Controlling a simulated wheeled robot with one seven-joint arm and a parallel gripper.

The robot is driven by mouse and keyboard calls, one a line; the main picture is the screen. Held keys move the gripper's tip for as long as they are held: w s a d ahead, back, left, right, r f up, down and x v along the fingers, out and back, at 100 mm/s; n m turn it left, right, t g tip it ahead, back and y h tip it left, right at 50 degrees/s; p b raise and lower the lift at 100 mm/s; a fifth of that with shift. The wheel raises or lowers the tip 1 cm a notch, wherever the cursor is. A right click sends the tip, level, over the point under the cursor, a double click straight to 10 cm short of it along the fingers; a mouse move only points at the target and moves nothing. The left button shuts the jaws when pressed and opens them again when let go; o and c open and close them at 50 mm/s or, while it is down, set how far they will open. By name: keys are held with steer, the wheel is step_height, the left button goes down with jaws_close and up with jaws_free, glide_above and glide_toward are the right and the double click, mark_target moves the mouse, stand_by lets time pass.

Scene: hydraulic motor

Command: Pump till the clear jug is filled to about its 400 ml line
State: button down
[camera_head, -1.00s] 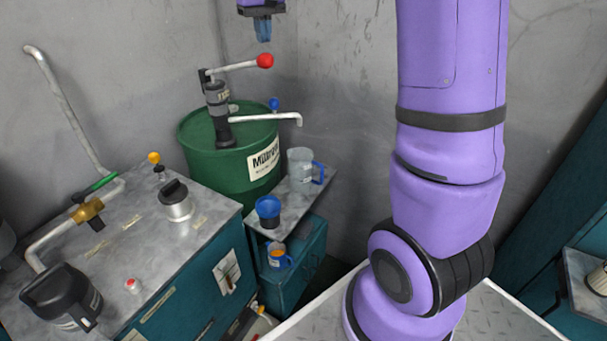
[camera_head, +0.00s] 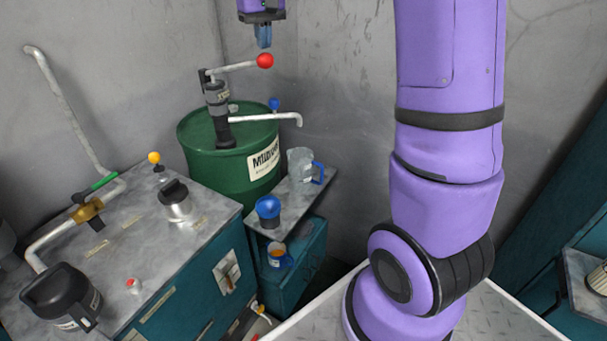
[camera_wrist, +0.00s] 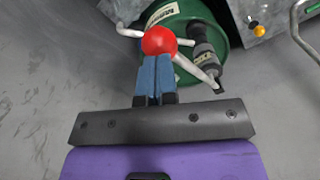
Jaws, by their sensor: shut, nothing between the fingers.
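The hand pump (camera_head: 216,112) stands on top of a green drum (camera_head: 205,160). Its lever ends in a red ball knob (camera_head: 265,60), and the lever points right and slightly up. The pump's spout (camera_head: 270,118) reaches right, its tip above the clear jug (camera_head: 299,165) with a blue handle. The jug stands on a small grey-topped cabinet; its fill level cannot be made out. My gripper (camera_head: 263,42) is shut and empty, pointing down just above the red knob. In the wrist view the shut fingers (camera_wrist: 154,72) lie in line with the red knob (camera_wrist: 159,41); contact is unclear.
A blue funnel-like cup (camera_head: 268,207) stands near the jug, and an orange-filled mug (camera_head: 277,256) sits lower down. The left bench (camera_head: 125,235) bears a pipe with a green-handled valve, a lidded metal can (camera_head: 174,200) and a black-topped jug (camera_head: 62,297).

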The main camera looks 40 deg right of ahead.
step_height(320, 180, down, 14)
steer(key=shift+r, duration=0.15)
stand_by(1.2)
stand_by(0.4)
step_height(320, 180, up, 15)
steer(key=shift+r, duration=0.1)
stand_by(0.7)
stand_by(0.7)
steer(key=shift+r, duration=1.95)
steer(key=shift+s, duration=0.1)
